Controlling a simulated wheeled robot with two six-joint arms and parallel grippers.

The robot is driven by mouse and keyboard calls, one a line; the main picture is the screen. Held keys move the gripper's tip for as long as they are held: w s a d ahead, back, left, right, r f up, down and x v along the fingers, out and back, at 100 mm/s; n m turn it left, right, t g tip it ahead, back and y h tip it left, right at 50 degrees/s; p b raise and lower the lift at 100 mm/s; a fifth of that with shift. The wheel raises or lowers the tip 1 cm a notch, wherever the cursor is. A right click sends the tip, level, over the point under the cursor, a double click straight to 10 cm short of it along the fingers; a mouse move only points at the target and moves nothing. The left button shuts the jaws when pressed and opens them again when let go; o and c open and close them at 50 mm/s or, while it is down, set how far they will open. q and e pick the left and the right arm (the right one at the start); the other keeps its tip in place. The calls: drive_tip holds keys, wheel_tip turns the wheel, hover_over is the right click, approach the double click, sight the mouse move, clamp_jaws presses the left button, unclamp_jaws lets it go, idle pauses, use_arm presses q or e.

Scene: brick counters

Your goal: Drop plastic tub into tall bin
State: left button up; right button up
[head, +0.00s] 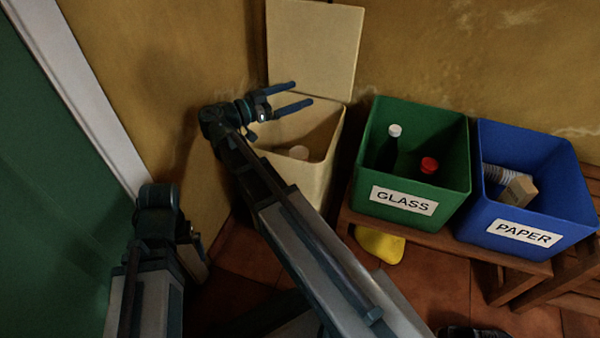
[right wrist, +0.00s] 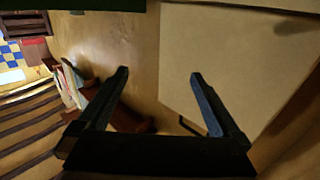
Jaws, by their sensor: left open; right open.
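The tall bin (head: 322,178) is cream and stands in the corner in the head view, with its lid (head: 314,45) raised against the wall. My right gripper (head: 301,93) is open and empty above the bin's mouth, in front of the lid. In the right wrist view its spread fingers (right wrist: 159,75) hold nothing, and a pale flat panel, seemingly the lid (right wrist: 235,65), lies beyond. My left gripper (head: 199,262) is at the lower left, pointing down, away from the bin.
A green GLASS box (head: 437,215) holds a dark bottle and a red-capped item. A blue PAPER box (head: 560,240) holds a carton. Both stand on a wooden bench (head: 500,262), right of the bin. A yellow object (head: 379,244) lies beneath. A green panel with white trim is left.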

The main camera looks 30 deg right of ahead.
wheel_tip(320, 180, up, 4)
drive_tip(key=r+p, duration=0.1)
drive_tip(key=p, duration=0.3)
drive_tip(key=s+a, duration=0.8)
drive_tip(key=s, duration=0.5)
drive_tip(key=shift+s+p, duration=0.35)
drive_tip(key=shift+s, duration=0.05)
drive_tip(key=shift+w, duration=0.15)
drive_tip(key=w+d+f+b, duration=0.1)
drive_tip(key=w+d, duration=0.3)
drive_tip(key=w, duration=0.2)
drive_tip(key=w+d+f+b, duration=0.2)
drive_tip(key=w+d, duration=0.2)
drive_tip(key=w, duration=0.3)
drive_tip(key=shift+w+f, duration=0.3)
drive_tip(key=shift+r, duration=0.15)
